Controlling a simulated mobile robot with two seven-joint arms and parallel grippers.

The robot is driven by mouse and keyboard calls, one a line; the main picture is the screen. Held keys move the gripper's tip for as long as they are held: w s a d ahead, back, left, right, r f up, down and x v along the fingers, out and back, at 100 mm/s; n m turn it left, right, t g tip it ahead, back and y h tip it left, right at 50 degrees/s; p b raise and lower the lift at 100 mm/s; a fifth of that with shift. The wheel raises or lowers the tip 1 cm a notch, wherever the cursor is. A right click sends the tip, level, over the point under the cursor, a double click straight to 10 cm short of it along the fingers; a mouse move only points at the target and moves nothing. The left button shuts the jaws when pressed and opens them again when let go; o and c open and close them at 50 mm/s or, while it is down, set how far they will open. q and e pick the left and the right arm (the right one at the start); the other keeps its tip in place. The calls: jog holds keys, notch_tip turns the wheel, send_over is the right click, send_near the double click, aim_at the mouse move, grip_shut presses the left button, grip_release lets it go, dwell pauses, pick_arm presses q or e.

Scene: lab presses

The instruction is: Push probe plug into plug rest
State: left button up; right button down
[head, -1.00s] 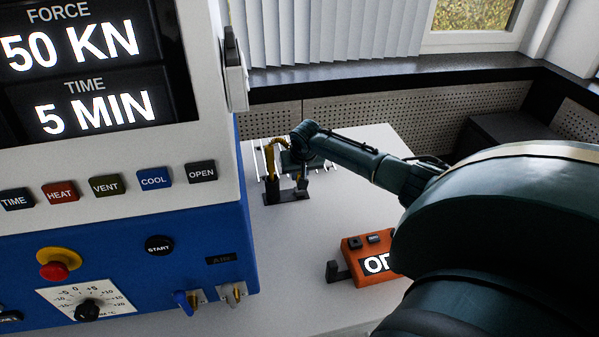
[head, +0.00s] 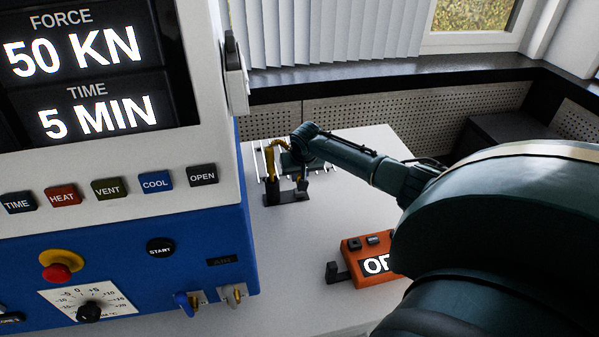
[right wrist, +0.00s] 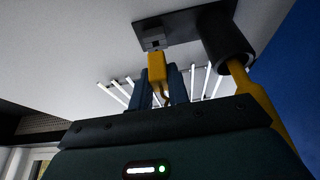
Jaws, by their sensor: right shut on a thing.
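The yellow probe plug (right wrist: 156,72) is between the dark fingers of my right gripper (right wrist: 160,86), which is shut on it. The plug points at the small grey block of the dark plug rest (right wrist: 153,40). The plug's end is at or very close to that block; I cannot tell how far in it is. In the head view my right gripper (head: 300,170) is above the rest's dark base (head: 287,198), and the plug is hard to make out. My left gripper is not in view.
A black cylindrical holder (right wrist: 228,42) with a yellow probe handle (right wrist: 262,108) stands beside the plug rest. A rack with pale rods (right wrist: 196,82) is close by. The blue press (head: 130,265) is at left. An orange box (head: 366,262) sits on the white table, nearer me.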

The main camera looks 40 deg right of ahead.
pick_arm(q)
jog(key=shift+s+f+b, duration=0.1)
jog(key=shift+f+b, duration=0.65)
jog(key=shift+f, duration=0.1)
pick_arm(e)
jog(key=shift+f, duration=1.3)
jog(key=c, duration=1.3)
grip_release()
jog(key=shift+o, duration=0.2)
pick_arm(q)
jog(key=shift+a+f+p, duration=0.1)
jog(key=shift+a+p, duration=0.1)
jog(key=shift+p, duration=0.2)
pick_arm(e)
jog(key=v, duration=1.3)
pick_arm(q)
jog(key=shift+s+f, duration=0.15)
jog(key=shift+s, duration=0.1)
pick_arm(e)
jog(key=shift+s+r, duration=0.1)
